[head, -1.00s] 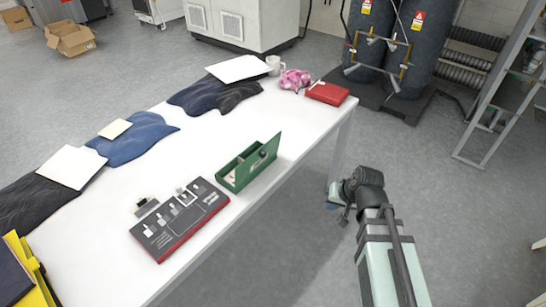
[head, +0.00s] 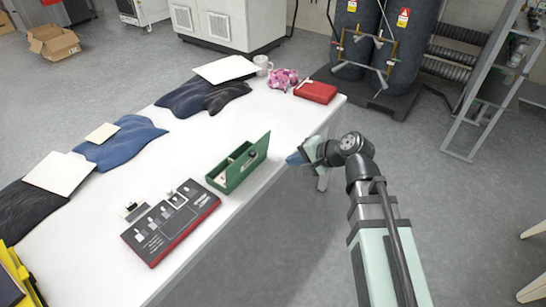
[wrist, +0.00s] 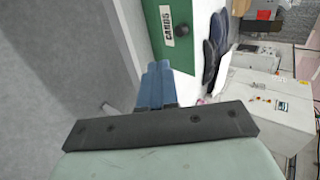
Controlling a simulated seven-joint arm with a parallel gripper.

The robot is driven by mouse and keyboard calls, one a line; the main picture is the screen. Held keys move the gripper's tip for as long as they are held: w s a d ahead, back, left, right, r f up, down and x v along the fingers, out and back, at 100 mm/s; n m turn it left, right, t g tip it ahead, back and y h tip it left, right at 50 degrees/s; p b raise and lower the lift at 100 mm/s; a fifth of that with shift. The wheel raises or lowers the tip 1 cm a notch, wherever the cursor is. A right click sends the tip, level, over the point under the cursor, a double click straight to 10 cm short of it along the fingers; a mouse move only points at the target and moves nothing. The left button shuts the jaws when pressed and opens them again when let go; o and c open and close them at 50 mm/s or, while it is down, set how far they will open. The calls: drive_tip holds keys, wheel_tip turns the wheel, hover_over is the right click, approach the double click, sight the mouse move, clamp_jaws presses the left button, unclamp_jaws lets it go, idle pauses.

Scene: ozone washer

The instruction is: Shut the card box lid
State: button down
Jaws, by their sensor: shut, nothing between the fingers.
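The green card box (head: 235,174) stands near the table's right edge in the head view. Its lid (head: 257,152) is raised upright along the side towards the box's right end, and a small dark item shows by it. In the wrist view the box's green front (wrist: 180,35) carries a "CARDS" label, beyond the fingertips. My gripper (head: 293,159) is just off the table's edge, to the right of the raised lid and apart from it. Its blue fingers (wrist: 158,82) are together and hold nothing.
A dark card-printed panel (head: 170,228) lies left of the box. A red case (head: 316,91), a pink bundle (head: 284,79) and a mug (head: 263,66) stand at the table's far end. Folded cloths line the far left side.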

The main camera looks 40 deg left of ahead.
drive_tip(key=a+r+x, duration=0.1)
drive_tip(key=r+x, duration=0.1)
drive_tip(key=x, duration=1)
drive_tip(key=shift+a, duration=0.55)
drive_tip(key=shift+a, duration=0.1)
